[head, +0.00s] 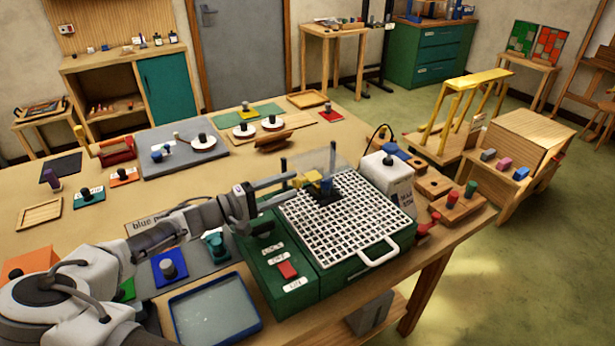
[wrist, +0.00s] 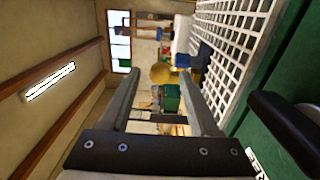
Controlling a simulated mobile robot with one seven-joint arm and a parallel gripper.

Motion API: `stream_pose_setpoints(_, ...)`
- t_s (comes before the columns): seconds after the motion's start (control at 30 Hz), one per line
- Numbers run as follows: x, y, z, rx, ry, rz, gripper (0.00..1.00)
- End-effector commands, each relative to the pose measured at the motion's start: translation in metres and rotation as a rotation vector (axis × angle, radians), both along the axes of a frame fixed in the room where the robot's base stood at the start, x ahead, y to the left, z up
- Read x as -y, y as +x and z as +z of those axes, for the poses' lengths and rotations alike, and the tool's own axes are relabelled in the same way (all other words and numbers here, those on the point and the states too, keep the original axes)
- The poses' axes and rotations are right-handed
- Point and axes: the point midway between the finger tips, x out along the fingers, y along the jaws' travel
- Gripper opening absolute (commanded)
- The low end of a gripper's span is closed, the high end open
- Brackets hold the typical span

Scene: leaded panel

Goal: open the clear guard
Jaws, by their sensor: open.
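The clear guard (head: 316,161) is a faint see-through pane above the white grid of the green machine (head: 264,262), near its back. A yellow piece (head: 308,179) shows at the guard's near left side, by a dark block on the grid. My gripper (head: 297,187) reaches in from the left over the machine's back left edge, its fingers towards the yellow piece. In the wrist view, my gripper (wrist: 157,73) is open, and a round yellow knob (wrist: 161,74) appears between the fingertips. I cannot tell whether they touch it. The guard's pane is hard to make out there.
The white grid (head: 345,222) has a white handle (head: 379,252) at its front right. A red switch (head: 287,270) is on the machine's front left. A blue tray (head: 215,310) lies in front on the left.

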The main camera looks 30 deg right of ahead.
Motion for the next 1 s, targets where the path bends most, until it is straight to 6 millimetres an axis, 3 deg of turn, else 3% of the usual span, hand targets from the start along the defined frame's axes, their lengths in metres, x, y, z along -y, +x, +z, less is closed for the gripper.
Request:
stream_pose_setpoints(0.1,0.025,0.000,0.001,0.000,-0.001,-0.004,0.62)
stream_pose_setpoints(0.3,0.051,0.002,0.001,0.000,-0.001,-0.001,0.62)
stream_pose_setpoints(0.7,0.059,0.002,0.000,0.001,0.001,0.000,0.62)
stream_pose_setpoints(0.77,0.059,0.002,0.000,0.001,0.001,0.000,0.55)
stream_pose_setpoints(1.0,0.059,0.002,0.000,0.001,0.001,0.000,0.12)
